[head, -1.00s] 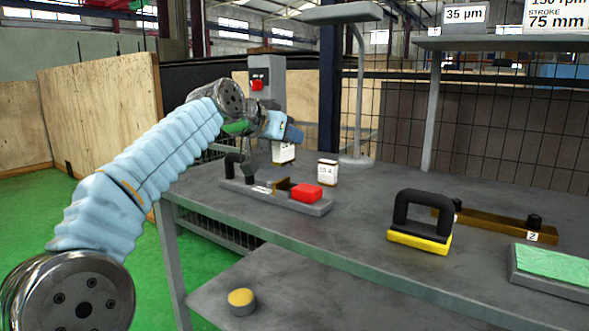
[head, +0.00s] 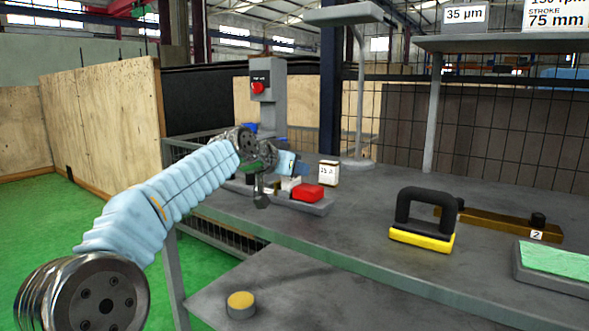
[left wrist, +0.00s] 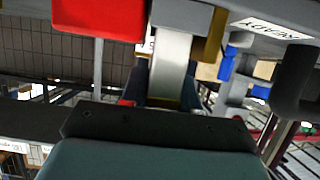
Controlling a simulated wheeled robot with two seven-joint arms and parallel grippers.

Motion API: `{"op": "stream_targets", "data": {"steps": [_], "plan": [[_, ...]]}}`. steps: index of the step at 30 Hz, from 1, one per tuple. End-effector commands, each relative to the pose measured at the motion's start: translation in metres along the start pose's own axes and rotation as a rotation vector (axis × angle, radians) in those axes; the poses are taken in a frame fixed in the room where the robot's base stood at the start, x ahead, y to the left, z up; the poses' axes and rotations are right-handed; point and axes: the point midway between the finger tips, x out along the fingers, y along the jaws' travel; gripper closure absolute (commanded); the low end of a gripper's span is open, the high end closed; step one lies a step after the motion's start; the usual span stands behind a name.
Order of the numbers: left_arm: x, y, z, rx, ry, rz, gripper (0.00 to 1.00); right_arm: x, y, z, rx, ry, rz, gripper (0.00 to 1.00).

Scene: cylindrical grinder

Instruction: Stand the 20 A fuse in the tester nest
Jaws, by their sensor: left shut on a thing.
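The tester is a grey base (head: 312,207) on the bench with a red block (head: 307,192) on its right end. My left gripper (head: 288,171) is over the tester, left of the red block, shut on a white fuse (head: 290,184). The fuse is low at the tester, and its lower end and the nest are largely hidden by my arm and gripper, so I cannot tell whether it is seated. In the left wrist view a pale metallic strip (left wrist: 170,65) shows near the red block (left wrist: 98,18) and a READY label (left wrist: 272,28). My right gripper is out of view.
Another white fuse (head: 328,173), its label seeming to read 15 A, stands behind the tester. A black-handled yellow block (head: 422,239), a brown bar (head: 495,224) and a green-topped plate (head: 555,263) lie to the right. A lamp post (head: 358,100) stands behind. The front middle bench is clear.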

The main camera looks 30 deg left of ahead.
Motion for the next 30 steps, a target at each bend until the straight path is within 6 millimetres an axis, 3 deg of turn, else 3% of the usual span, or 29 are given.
{"op": "stream_targets", "data": {"steps": [1,2,6,17,30], "plan": [[0.001,0.0,0.003,0.0,0.001,0.0,1.0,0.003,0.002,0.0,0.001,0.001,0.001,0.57],[0.0,0.0,0.001,0.0,0.001,0.0,0.66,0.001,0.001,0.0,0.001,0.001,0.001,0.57],[0.0,0.0,0.001,0.0,0.001,0.0,0.45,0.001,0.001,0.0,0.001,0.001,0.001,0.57],[-0.004,0.0,-0.003,0.0,0.002,-0.001,0.45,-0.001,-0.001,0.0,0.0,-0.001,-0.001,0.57],[-0.095,0.0,-0.001,0.0,0.004,-0.002,0.45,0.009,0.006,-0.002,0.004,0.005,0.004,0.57]]}}
